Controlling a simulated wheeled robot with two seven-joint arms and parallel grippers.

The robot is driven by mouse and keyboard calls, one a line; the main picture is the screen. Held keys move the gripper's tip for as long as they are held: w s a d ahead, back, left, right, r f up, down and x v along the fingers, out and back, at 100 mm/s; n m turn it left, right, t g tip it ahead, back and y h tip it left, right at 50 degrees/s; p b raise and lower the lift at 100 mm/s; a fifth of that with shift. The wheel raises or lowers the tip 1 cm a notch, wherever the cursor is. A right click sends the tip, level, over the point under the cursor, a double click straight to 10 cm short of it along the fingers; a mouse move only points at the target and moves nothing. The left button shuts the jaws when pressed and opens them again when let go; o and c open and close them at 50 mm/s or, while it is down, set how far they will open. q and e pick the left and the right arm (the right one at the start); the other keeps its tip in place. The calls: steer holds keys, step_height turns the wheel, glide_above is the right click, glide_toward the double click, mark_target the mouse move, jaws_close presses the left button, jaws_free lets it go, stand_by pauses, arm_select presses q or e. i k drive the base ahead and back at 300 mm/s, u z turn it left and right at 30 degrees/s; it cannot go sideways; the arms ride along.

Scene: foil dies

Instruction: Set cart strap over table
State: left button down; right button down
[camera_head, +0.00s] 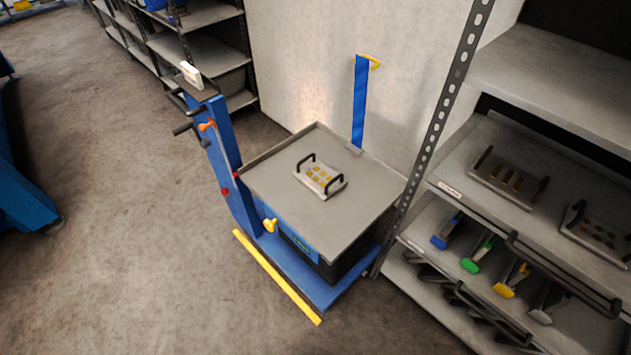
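A blue cart (290,262) with a grey tabletop (270,181) stands at the middle of the view, against the pale wall. A metal die plate (328,184) with two dark handles and gold-coloured squares lies on the tabletop, apart from the strap. Neither of my grippers shows in the view.
A shelf rack (590,95) on the right holds more handled plates (508,178) and several coloured-handled tools (478,253). Grey shelves (195,45) stand behind the cart at the upper left. The concrete floor (110,220) to the cart's left is clear.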

mark_target(362, 61)
steer(key=u, duration=1.65)
steer(key=k, duration=0.8)
steer(key=z, duration=0.7)
